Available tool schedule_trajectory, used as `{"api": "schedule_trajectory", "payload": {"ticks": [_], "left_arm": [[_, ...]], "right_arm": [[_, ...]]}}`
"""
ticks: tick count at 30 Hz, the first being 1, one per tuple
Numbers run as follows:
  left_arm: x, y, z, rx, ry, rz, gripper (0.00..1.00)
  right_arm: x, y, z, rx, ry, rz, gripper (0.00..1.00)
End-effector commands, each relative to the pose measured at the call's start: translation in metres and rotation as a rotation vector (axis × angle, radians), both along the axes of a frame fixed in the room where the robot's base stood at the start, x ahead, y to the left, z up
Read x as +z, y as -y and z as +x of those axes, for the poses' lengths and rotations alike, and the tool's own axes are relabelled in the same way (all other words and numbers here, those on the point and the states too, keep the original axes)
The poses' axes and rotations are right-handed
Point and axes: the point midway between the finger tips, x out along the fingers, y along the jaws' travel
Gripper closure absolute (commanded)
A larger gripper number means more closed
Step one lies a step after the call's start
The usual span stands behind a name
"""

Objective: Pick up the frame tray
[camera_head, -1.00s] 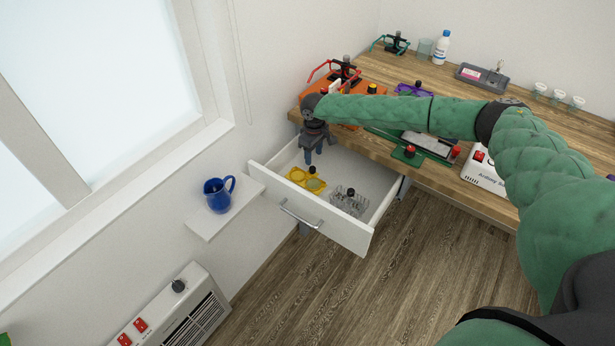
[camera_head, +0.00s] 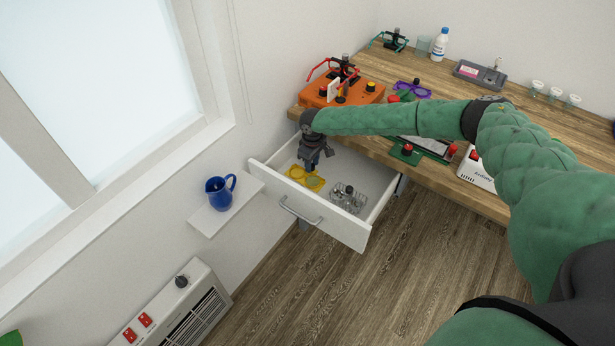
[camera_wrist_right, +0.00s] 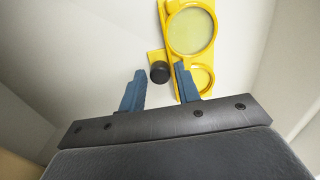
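A yellow piece with two round pale lenses (camera_head: 296,172) lies in the open drawer; it also shows in the wrist view (camera_wrist_right: 222,55), with a black knob (camera_wrist_right: 159,73) beside it. No label tells me whether this is the frame tray. My right gripper (camera_head: 312,168) is over the drawer, at the yellow piece, and hides the knob in the head view. In the wrist view its two blue fingers (camera_wrist_right: 160,68) are open and apart, with the knob between and slightly beyond their tips. Contact cannot be told. My left gripper is out of view.
A clear rack (camera_head: 335,206) with a dark knob lies at the drawer's right. The drawer's front (camera_head: 335,228) and side walls surround the gripper. A blue jug (camera_head: 219,194) stands on a wall shelf. A grey tray (camera_head: 478,76) and an orange case (camera_head: 352,97) are on the table.

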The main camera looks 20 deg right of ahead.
Motion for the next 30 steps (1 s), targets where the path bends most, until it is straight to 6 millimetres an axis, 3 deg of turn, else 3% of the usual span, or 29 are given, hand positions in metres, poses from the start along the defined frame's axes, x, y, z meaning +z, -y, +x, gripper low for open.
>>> {"api": "schedule_trajectory", "payload": {"ticks": [1,4,5,17,30], "left_arm": [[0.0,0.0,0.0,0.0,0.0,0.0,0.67],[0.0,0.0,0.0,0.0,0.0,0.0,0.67],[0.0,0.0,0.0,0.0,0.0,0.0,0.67],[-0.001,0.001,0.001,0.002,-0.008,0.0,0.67],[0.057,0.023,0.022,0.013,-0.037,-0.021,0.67]], "right_arm": [[0.0,0.0,0.0,0.0,0.0,0.0,0.78],[0.0,0.0,0.0,0.0,0.0,0.0,0.98],[0.0,0.0,0.0,0.0,0.0,0.0,1.0],[0.009,0.001,0.001,-0.001,0.001,0.001,1.0],[0.078,0.0,0.0,0.001,0.002,0.001,1.0]]}}
